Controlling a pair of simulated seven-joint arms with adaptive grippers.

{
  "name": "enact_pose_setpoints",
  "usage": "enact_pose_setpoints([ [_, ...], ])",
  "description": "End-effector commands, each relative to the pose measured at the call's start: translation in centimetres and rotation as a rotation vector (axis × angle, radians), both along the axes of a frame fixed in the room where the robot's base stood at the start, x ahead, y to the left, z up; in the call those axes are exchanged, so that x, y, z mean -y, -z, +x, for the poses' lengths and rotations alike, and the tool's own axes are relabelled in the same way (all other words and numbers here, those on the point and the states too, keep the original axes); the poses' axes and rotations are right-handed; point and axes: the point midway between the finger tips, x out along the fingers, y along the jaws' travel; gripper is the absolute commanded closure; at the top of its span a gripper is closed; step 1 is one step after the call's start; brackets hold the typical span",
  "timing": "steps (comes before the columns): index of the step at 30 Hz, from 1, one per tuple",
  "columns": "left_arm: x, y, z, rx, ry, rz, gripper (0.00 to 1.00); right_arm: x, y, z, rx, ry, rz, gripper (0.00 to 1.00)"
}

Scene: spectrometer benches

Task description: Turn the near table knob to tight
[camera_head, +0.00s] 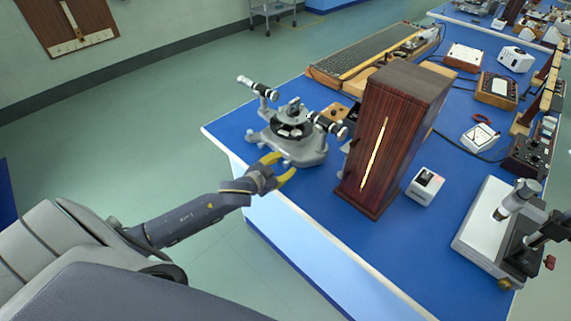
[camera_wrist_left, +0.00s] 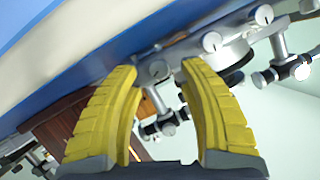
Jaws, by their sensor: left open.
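A grey spectrometer (camera_head: 300,150) with two black-and-silver tubes and a round central table stands at the near left corner of the blue bench. My left gripper (camera_head: 279,167), with yellow fingers, is open beside the spectrometer's near side, at the bench edge. In the left wrist view its spread fingers (camera_wrist_left: 158,72) point at the spectrometer's underpart. A small pale round knob (camera_wrist_left: 158,69) shows between the fingertips, and another pale knob (camera_wrist_left: 212,41) lies right of them. I cannot tell which one is the near table knob, or whether a finger touches it. My right gripper is not in view.
A tall dark wooden lamp box (camera_head: 388,135) with a bright slit stands right of the spectrometer. A small white box (camera_head: 425,186) and a microscope-like stand (camera_head: 510,235) are farther right. The floor left of the bench is clear.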

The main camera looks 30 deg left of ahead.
Motion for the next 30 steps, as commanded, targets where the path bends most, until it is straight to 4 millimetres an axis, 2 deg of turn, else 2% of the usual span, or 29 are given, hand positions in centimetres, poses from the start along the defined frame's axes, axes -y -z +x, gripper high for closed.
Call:
enact_pose_setpoints([
  [6, -0.4, -1.2, -3.5, -0.001, 0.001, 0.001, 0.58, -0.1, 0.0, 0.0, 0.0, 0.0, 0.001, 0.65],
  [15, -0.9, -2.7, -7.3, -0.001, 0.001, 0.001, 0.58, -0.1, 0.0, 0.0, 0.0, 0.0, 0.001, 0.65],
  [21, -1.1, -3.3, -8.6, 0.001, 0.001, 0.001, 0.58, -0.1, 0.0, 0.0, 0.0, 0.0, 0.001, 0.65],
  [30, -1.2, -3.5, -9.2, 0.0, 0.0, 0.001, 0.58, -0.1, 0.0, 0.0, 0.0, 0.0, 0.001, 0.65],
])
